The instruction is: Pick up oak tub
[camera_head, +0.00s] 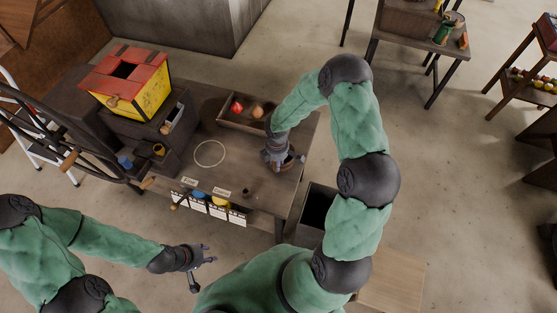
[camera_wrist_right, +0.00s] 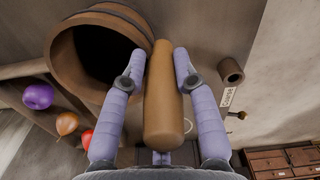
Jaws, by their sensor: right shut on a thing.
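The oak tub (camera_wrist_right: 93,55) is a round brown wooden vessel with a dark opening and a stubby handle (camera_wrist_right: 163,105). In the right wrist view my right gripper (camera_wrist_right: 160,70) has one finger on each side of the handle and is shut on it. In the head view the tub (camera_head: 293,160) shows partly beside my right gripper (camera_head: 281,158), over the right end of the workbench; the hand hides some of it. I cannot tell whether it touches the bench. My left gripper (camera_head: 204,264) is open and empty, in front of the bench.
A wooden tray (camera_head: 226,122) with coloured round things lies behind the right hand. A red and yellow box (camera_head: 128,80) stands at the back left. A white circle (camera_head: 209,153) marks a clear stretch of bench. A dark open bin (camera_head: 316,207) stands at the bench's right.

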